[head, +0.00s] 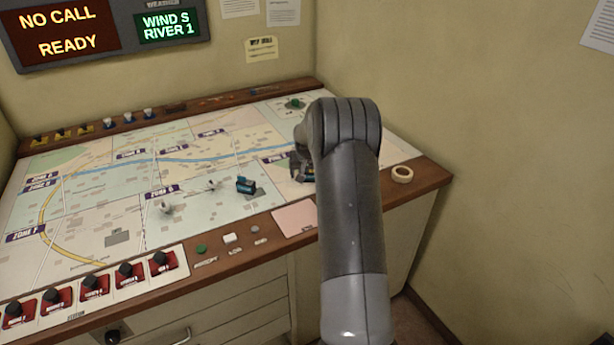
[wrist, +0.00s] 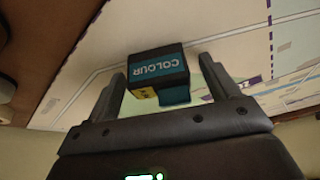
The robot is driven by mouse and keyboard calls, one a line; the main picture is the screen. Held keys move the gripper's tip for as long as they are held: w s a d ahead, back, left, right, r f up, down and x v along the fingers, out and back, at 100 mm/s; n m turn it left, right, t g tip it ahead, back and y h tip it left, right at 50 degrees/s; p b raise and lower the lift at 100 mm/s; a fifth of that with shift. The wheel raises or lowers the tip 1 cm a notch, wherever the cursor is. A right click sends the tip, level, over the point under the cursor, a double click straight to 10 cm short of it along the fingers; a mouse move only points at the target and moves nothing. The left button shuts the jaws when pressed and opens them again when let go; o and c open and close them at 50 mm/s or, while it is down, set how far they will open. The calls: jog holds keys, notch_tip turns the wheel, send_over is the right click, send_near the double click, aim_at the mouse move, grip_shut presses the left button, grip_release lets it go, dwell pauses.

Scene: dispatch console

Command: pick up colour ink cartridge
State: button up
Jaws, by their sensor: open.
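The colour ink cartridge (wrist: 158,66) is a dark block with a teal label reading COLOUR, upside down in the wrist view, and a small yellow patch. It rests over the pale map surface. My gripper (wrist: 163,82) is open, with one finger on each side of the cartridge; a gap shows on the right, and contact on the left cannot be told. In the head view my gripper (head: 302,168) is low over the right part of the map, mostly hidden behind my forearm. The cartridge cannot be made out clearly there.
A blue and dark object (head: 246,186) stands left of my gripper, with small pale figures (head: 166,208) further left. A tape roll (head: 402,174) lies on the right wooden rim. Red switches (head: 130,272) line the front left. Much of the map's left side is clear.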

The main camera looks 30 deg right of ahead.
jog(key=shift+c, duration=0.2)
jog(key=c, duration=1)
jog(key=shift+r, duration=0.1)
jog(key=shift+c, duration=0.2)
